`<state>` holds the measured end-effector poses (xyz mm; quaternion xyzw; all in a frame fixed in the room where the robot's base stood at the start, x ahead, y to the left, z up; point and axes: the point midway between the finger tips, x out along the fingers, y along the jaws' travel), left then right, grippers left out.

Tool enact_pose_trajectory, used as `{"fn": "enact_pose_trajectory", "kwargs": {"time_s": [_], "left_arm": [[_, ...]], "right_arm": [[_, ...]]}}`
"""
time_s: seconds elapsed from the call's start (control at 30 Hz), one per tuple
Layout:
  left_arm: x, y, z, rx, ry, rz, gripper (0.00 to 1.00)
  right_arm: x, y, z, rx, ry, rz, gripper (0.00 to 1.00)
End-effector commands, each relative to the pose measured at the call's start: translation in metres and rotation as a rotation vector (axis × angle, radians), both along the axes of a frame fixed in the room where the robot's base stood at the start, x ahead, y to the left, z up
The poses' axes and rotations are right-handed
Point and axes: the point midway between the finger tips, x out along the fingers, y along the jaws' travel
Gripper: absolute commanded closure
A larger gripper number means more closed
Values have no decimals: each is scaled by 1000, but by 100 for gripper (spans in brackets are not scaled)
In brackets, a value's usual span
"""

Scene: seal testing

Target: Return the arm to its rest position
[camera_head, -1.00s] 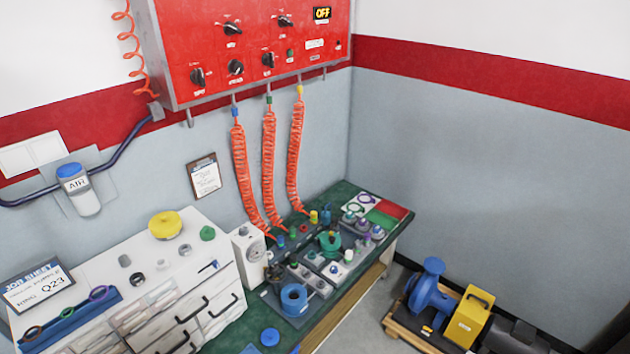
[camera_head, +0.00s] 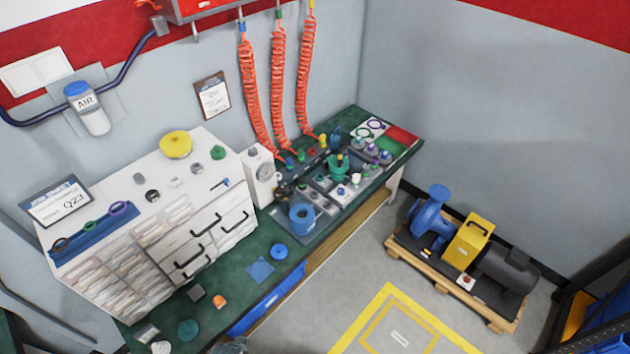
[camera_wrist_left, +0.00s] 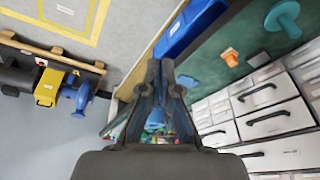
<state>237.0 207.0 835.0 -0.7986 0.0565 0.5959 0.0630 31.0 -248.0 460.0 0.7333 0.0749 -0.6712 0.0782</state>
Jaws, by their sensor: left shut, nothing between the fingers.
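My left gripper (camera_wrist_left: 160,70) shows in the left wrist view, dark fingers together at the tips with nothing held. It points over the floor side of the green workbench (camera_head: 238,291), and I see no contact with anything. The white drawer unit (camera_wrist_left: 269,122) is to its right in that view and an orange piece (camera_wrist_left: 230,58) lies on the bench beyond it. I cannot clearly make out the left gripper in the head view. My right gripper is in neither view.
The head view shows coiled orange hoses (camera_head: 279,90) hanging above the bench fittings. A blue tray (camera_head: 266,300) sits at the bench's front edge. A pallet (camera_head: 440,268) carries a blue pump (camera_head: 430,213) and yellow box (camera_head: 468,242). The floor (camera_head: 350,290) between is clear.

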Motion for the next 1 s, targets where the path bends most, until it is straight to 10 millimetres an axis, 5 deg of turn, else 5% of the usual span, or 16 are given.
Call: {"fn": "enact_pose_trajectory", "kwargs": {"time_s": [0.27,0.47,0.7,0.83,1.0], "left_arm": [[2,-1,-89,2,40,-7,100],[-18,1,-186,7,82,-15,100],[-101,14,-319,15,150,-29,100],[-152,23,-359,20,176,-36,100],[-195,32,-379,23,194,-42,100]], "right_arm": [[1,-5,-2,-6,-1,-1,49],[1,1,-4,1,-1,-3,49],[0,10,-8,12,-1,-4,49],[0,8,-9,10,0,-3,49],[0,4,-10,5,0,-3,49]]}}
